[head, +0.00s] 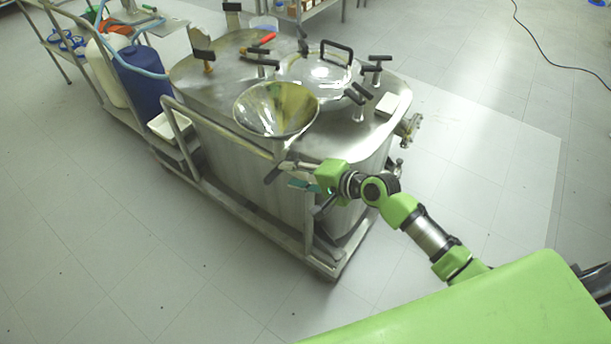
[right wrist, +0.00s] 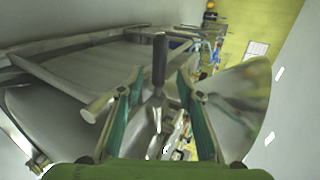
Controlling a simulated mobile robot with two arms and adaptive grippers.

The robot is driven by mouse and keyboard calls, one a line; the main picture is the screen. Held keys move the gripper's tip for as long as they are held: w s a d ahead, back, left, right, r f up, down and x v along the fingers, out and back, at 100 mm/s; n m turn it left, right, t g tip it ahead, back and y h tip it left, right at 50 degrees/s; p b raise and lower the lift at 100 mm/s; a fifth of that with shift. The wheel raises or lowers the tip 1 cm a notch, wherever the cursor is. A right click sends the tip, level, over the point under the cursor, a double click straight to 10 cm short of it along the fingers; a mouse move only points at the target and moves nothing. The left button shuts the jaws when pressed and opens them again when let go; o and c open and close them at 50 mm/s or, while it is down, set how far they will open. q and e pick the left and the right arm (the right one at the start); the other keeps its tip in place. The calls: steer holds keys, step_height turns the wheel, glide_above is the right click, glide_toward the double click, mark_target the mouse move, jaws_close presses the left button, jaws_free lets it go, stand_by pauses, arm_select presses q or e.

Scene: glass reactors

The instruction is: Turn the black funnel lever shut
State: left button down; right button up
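The steel funnel (head: 276,108) is mounted at the near side of the steel reactor. Its black lever (head: 272,175) sticks out below the funnel, just beyond my right gripper's fingertips. In the right wrist view the black lever (right wrist: 159,58) points up in the picture, between and ahead of the two green-lined fingers. The funnel cone (right wrist: 243,100) is to the right of the fingers there. My right gripper (head: 292,180) is open, with a gap on both sides of the lever; I see no contact. My left gripper is not in view.
A blue drum (head: 145,80) stands at the left. The floor (head: 90,240) in front is clear.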

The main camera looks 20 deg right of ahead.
steer(key=v, duration=0.5)
stand_by(0.4)
steer(key=s+d+f+n+g+h+b, duration=0.1)
steer(key=s+d+f+h, duration=0.2)
steer(key=f, duration=0.8)
steer(key=s+d+f+n+g+h, duration=0.15)
steer(key=s+d+f, duration=0.3)
steer(key=f, duration=0.55)
steer(key=s+d+f+n+g+h+b, duration=0.1)
steer(key=s+d+f, duration=0.25)
steer(key=f, duration=0.75)
steer(key=s+a+f+n+g, duration=0.1)
steer(key=s+f+n, duration=0.2)
steer(key=s, duration=0.9)
steer(key=s+a+f+n+g+h, duration=0.1)
steer(key=s+f+n+g, duration=0.1)
steer(key=s+f, duration=0.7)
steer(key=s+a+f+n+g+h, duration=0.1)
steer(key=s+f+n, duration=0.3)
steer(key=s, duration=1.1)
step_height(320, 180, down, 3)
steer(key=shift+a+f+n+g+b, duration=0.1)
steer(key=shift+a+n+g+b, duration=0.3)
steer(key=shift+g, duration=0.35)
steer(key=shift+w+d, duration=0.1)
